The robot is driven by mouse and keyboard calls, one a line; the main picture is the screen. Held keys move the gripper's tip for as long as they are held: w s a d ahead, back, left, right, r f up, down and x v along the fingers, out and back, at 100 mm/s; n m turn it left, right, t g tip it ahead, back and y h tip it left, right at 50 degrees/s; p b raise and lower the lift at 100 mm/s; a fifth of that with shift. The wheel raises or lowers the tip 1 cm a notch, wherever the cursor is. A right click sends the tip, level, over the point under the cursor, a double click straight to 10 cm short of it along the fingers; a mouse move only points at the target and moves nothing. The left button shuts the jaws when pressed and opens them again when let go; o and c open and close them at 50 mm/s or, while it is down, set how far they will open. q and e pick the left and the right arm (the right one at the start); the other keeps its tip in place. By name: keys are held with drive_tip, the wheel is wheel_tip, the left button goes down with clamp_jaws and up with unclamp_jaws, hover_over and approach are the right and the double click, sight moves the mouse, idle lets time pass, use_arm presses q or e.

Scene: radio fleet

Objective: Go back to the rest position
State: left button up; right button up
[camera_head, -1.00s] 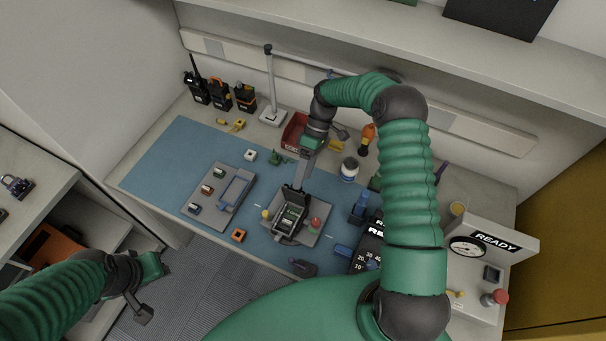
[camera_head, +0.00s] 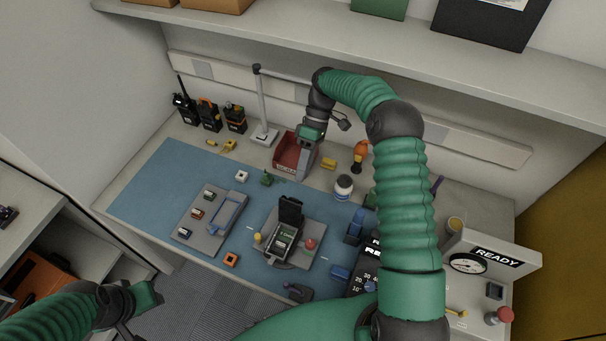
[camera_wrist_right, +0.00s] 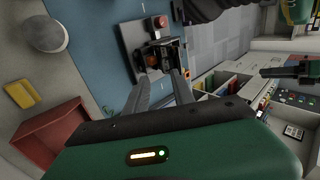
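My right gripper (camera_head: 301,170) is raised over the back of the bench, in front of the red bin (camera_head: 288,150). In the right wrist view (camera_wrist_right: 162,78) its two fingers are spread apart with nothing between them. The black device (camera_head: 284,238) stands with its lid up on a grey plate on the blue mat, clear of the fingers. My left gripper (camera_head: 146,296) is at the lower left, away from the bench mat; its fingertips cannot be made out.
The blue mat (camera_head: 150,190) also holds a grey tray (camera_head: 190,243) with small parts. Several radios (camera_head: 208,115) stand at the back left beside a metal post (camera_head: 261,105). A shelf (camera_head: 330,48) runs above. A gauge panel (camera_head: 490,253) reading READY stands at right.

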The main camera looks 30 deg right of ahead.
drive_tip(key=shift+w+a, duration=0.1)
drive_tip(key=shift+a, duration=0.05)
drive_tip(key=s+a+m+t+h, duration=0.1)
drive_tip(key=s+a, duration=0.1)
drive_tip(key=s+a+m+t+h, duration=0.1)
drive_tip(key=s+a+h, duration=0.1)
drive_tip(key=s+a+m+h+b, duration=0.1)
drive_tip(key=shift+s+a+r+m+t+h, duration=0.3)
drive_tip(key=shift+s+a+r+t, duration=0.1)
drive_tip(key=s+a+m+t+h, duration=0.1)
drive_tip(key=s+m+t, duration=0.3)
drive_tip(key=s, duration=0.6)
drive_tip(key=shift+b, duration=0.4)
drive_tip(key=shift+s+a+r, duration=0.15)
drive_tip(key=shift+a+r, duration=0.05)
drive_tip(key=shift+a, duration=0.15)
drive_tip(key=shift+d, duration=0.2)
